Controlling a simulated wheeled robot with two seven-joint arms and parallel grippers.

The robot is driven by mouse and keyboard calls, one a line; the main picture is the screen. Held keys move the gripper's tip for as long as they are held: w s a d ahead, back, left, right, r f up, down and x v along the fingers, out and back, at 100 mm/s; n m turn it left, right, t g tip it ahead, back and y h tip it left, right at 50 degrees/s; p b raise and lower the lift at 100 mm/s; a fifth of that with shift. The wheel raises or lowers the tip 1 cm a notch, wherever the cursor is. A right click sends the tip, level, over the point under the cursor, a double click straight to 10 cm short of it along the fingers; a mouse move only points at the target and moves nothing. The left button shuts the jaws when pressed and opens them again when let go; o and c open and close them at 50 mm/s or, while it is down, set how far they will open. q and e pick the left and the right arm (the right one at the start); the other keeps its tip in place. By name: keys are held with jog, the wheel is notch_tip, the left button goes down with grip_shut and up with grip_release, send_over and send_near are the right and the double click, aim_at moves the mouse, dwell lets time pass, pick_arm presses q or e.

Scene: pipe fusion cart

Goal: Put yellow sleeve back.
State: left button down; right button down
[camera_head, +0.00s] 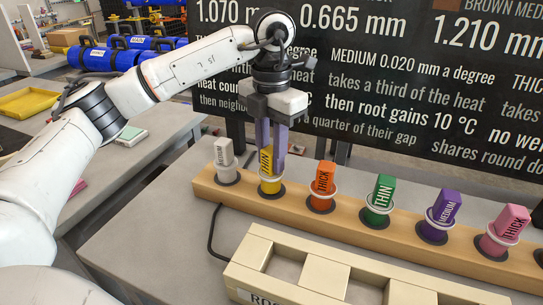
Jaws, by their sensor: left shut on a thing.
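The yellow sleeve (268,186), lettered THIN, stands upright at the second place from the left in the wooden rack (335,227). My left gripper (272,152) reaches down from above and is shut on the yellow sleeve's upper part. The fingers hide some of its top. I cannot tell whether the sleeve is fully seated. My right gripper is not in view.
In the rack, a grey sleeve (224,158) stands left of the yellow one; orange (323,180), green (380,201), purple (441,214) and pink (503,230) sleeves stand right. A cream tray (333,258) with open compartments lies in front. A black text board (400,85) stands behind.

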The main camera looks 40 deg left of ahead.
pick_arm(q)
jog(key=shift+f, duration=0.35)
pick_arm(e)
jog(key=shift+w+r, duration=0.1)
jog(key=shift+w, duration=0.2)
pick_arm(q)
jog(key=c, duration=1.5)
grip_release()
jog(key=shift+f, duration=0.1)
jog(key=shift+o, duration=0.2)
notch_tip(320, 180, up, 12)
jog(key=p, duration=0.2)
jog(key=shift+r, duration=0.2)
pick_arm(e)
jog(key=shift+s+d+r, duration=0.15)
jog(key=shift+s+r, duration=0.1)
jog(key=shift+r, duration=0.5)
